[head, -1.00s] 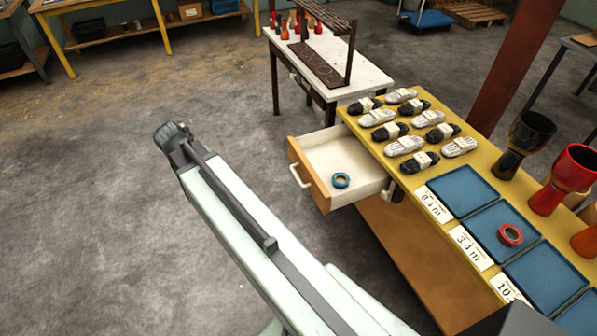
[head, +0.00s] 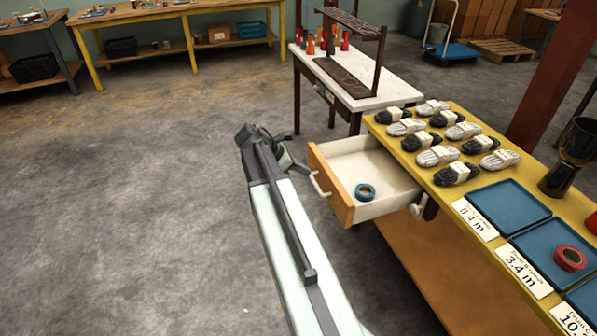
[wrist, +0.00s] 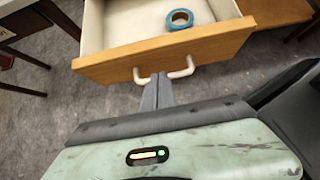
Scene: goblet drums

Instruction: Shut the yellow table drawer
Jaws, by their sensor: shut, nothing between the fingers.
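The yellow table (head: 409,154) stands at the right in the head view. Its drawer (head: 340,201) is pulled out to the left, with a wooden front, a pale handle (head: 319,184) and a white inside. A roll of blue tape (head: 365,191) lies in it. In the wrist view the drawer front (wrist: 165,53) and its handle (wrist: 183,70) are straight ahead.
Several bundles of black and white rope (head: 437,157) and blue trays (head: 503,206) lie on the yellow table. A red tape roll (head: 570,258) lies in one tray. A white-topped table (head: 379,88) stands behind the drawer. The floor (head: 150,200) at left is clear.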

